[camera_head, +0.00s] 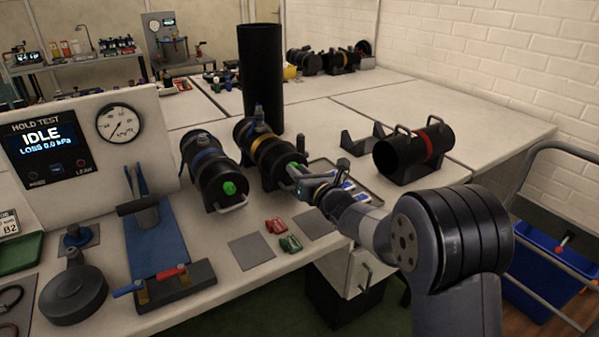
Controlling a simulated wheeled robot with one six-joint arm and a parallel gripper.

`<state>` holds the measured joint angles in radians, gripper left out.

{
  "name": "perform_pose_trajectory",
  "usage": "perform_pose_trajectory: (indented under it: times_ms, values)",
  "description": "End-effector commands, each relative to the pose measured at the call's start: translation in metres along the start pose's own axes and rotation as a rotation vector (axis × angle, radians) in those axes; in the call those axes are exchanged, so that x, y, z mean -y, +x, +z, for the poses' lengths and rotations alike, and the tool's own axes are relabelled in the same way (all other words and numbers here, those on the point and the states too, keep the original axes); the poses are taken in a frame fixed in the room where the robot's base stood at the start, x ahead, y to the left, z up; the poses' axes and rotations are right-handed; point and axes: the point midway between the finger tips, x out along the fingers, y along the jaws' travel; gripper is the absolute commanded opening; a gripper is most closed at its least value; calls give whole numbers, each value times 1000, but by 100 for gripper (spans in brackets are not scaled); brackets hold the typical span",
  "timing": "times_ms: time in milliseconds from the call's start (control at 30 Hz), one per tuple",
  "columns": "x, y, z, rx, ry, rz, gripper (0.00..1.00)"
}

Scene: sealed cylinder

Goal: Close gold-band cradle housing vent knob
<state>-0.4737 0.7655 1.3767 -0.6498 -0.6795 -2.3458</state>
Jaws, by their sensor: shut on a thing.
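The gold-band housing (265,152) is a black cylinder with a gold ring, lying on its side in the middle of the table. Its end face points toward the front right. The green vent knob (293,167) sits on that end and is partly hidden by my gripper. My gripper (299,178) reaches in from the right and is shut on the knob. The knob's turn angle cannot be told from here.
Left of it lies a blue-band housing (206,155) with its own green knob (229,188). A tall black cylinder (261,75) stands behind. A red-band housing (420,150) lies right. The gauge panel (85,145) reads IDLE.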

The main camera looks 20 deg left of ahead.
Motion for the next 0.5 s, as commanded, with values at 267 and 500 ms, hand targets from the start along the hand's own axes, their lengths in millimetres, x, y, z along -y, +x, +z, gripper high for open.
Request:
perform_pose_trajectory:
  times_ms: [267,500]
  values:
    - [1,0,-2,0,49,0,1]
    - [2,0,-3,2,199,-1,1]
